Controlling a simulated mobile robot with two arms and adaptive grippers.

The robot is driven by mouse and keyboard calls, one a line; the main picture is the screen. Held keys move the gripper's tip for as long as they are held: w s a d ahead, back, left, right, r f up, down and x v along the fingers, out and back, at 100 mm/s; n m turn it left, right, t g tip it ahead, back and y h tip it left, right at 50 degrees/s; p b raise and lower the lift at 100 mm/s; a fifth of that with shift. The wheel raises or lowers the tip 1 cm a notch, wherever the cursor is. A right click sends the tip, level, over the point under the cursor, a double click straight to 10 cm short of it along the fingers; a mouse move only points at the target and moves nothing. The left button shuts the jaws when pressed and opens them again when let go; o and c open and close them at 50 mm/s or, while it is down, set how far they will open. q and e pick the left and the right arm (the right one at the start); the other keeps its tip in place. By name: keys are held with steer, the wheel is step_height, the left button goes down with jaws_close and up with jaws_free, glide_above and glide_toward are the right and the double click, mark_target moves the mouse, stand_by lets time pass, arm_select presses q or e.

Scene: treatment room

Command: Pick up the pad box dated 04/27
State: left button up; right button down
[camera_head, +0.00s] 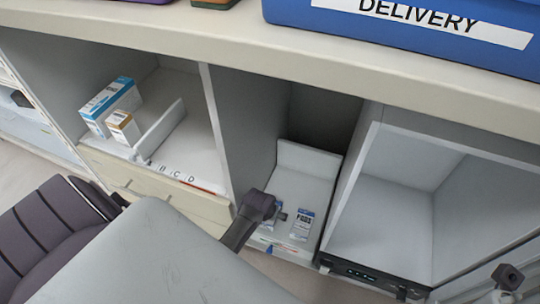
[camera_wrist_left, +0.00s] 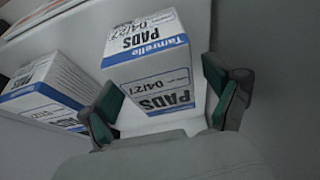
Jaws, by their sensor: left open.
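Two white and blue pad boxes stand in the middle shelf bay in the head view. In the left wrist view, the nearer pad box (camera_wrist_left: 150,62) reads Tamrelle PADS and what looks like 04/27, with its print upside down. A second pad box (camera_wrist_left: 48,88) stands to its left, its date blurred. My left gripper (camera_wrist_left: 163,105) is open, with one finger at each side of the nearer box's front end; I cannot tell whether they touch it. In the head view, my left gripper (camera_head: 270,208) partly hides one box, while the other box (camera_head: 302,225) shows at its right.
A low white divider (camera_head: 308,160) stands behind the boxes. The left bay holds a blue and white carton (camera_head: 110,103) and a smaller carton (camera_head: 123,128). The right bay (camera_head: 385,215) is empty. A blue delivery bin (camera_head: 400,40) sits on the counter (camera_head: 290,65) above.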

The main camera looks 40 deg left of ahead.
arm_select(q)
steer(key=shift+c, duration=0.2)
steer(key=c, duration=1.2)
steer(key=shift+c, duration=0.2)
